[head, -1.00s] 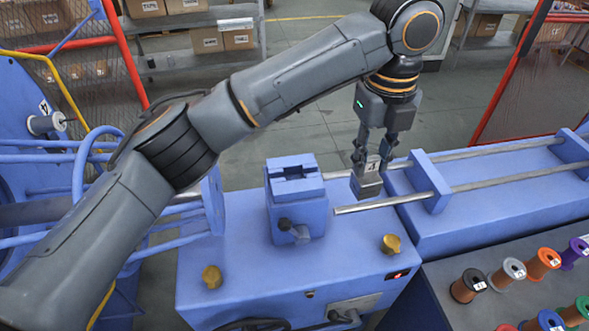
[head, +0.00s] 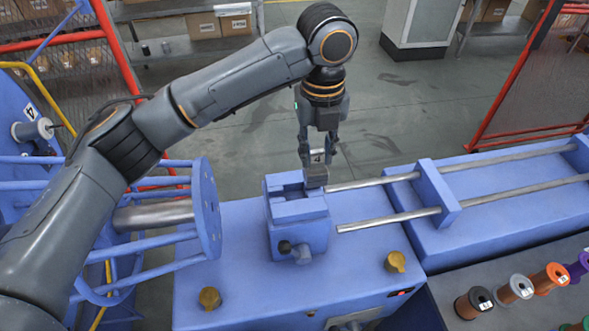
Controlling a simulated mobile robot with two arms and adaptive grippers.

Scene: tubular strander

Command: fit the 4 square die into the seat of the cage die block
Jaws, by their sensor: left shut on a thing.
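The 4 square die (head: 317,171) is a grey block with a white label reading 4. My left gripper (head: 317,155) is shut on it and holds it upright, fingers pointing down. The cage die block (head: 298,235) is a blue block on the blue machine bed, with a slotted seat (head: 290,192) in its top. The die is at the back right edge of the block's top, beside the seat in the picture. I cannot tell whether it touches the block. My right gripper is not in view.
Two steel rods (head: 390,218) run right from near the block to a blue bracket (head: 437,192). Brass knobs (head: 396,261) stand on the bed. A blue cage disc (head: 206,208) is on the left. Several wire spools (head: 515,289) stand on a dark table at lower right.

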